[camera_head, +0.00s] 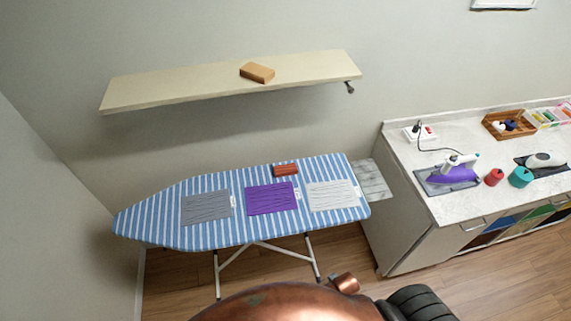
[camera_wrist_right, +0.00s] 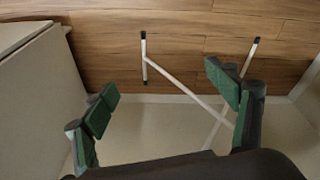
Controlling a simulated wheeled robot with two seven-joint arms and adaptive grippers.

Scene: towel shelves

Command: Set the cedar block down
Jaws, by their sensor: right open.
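Two block-shaped things could be the cedar block, and I cannot tell which it is. A tan-orange block (camera_head: 257,72) lies on the wall shelf (camera_head: 150,90), right of its middle. A reddish-brown block (camera_head: 285,170) lies near the back edge of the striped ironing board (camera_head: 240,184). My right gripper (camera_wrist_right: 165,85) is open in the wrist view, with nothing between its green-padded fingers. Behind the fingers are white legs and wood floor. Neither block shows in the wrist view. My left gripper is not in view.
Grey (camera_head: 206,207), purple (camera_head: 271,198) and white (camera_head: 332,195) folded cloths lie on the board. The counter (camera_head: 440,206) at right holds a purple iron (camera_head: 455,174), red (camera_head: 494,177) and teal (camera_head: 520,177) containers and a wooden tray (camera_head: 492,125). Most of the shelf is bare.

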